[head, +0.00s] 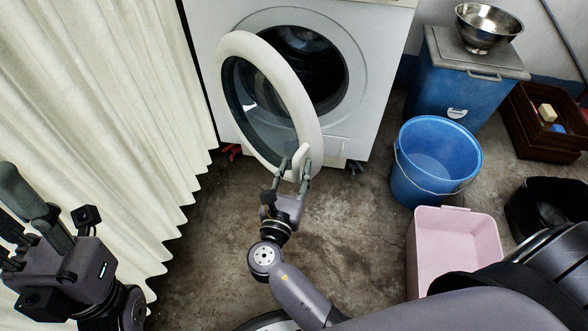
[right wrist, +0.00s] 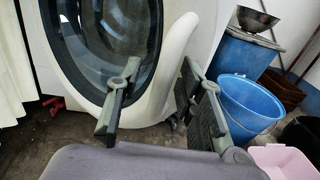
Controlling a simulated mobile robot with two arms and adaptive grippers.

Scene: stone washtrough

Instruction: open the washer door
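The washer (head: 375,60) is white and stands at the back with its round dark drum opening (head: 318,75) in view. Its door (head: 232,45), a white ring with dark glass, stands open, swung out toward me and to the left. My right gripper (head: 295,165) is at the door's near lower edge, fingers on either side of the white handle (head: 303,158). In the right wrist view, the handle (right wrist: 172,62) rises between the fingers (right wrist: 160,75), with a gap beside the left one. My left gripper (head: 15,215) is open and empty at the far left, away from the door.
A cream curtain (head: 110,110) hangs at left, close to the door. At right are a blue bucket (head: 436,160), a pink tub (head: 455,240), a blue bin (head: 450,85) with a steel bowl (head: 487,25) on its lid, and a brown crate (head: 530,130). The floor before the washer is clear.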

